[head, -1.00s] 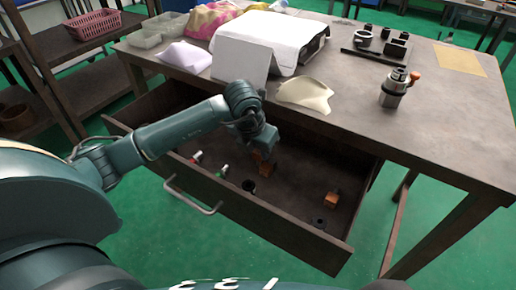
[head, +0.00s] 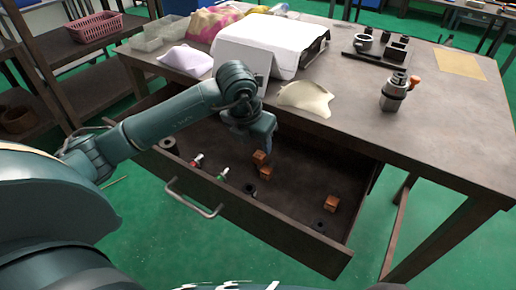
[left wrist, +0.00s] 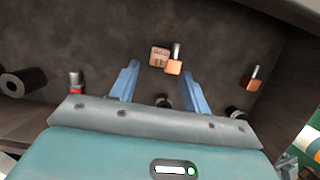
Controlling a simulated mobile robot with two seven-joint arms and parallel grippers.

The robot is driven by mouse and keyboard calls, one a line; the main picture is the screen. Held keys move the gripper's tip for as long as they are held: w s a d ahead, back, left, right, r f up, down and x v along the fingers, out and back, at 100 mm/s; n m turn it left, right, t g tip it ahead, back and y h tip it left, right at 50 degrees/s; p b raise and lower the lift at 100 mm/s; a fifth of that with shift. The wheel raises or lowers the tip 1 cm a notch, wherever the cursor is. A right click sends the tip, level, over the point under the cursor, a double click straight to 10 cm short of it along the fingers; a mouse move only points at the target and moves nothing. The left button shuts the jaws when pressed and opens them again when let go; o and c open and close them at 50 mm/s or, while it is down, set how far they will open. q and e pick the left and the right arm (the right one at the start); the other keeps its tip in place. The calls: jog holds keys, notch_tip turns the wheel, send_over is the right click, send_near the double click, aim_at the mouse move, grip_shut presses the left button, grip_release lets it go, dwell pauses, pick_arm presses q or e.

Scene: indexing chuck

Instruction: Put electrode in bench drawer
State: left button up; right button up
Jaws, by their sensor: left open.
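The bench drawer (head: 185,188) is pulled open under the bench. Two orange copper-coloured blocks lie close together inside it: a far one (head: 260,157) and a near one (head: 265,173). In the left wrist view, one block with a silver shank, which looks like an electrode (left wrist: 174,67), sits against a marked block (left wrist: 158,56). Another block with a shank (left wrist: 252,82) lies apart to the right. My left gripper (head: 264,143) is above the blocks in the drawer, with spread, empty fingers (left wrist: 160,75). My right gripper is not in view.
The drawer also holds red-tipped (head: 197,160) and green-tipped (head: 222,173) pieces and black rings (head: 319,224). On the bench stand a metal chuck-like holder (head: 394,92), a cream cloth (head: 306,97) and a white-covered box (head: 270,38). The bench's right front is clear.

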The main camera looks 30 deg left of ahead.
pick_arm(q)
jog(key=v, duration=0.6)
jog(key=shift+r, duration=0.2)
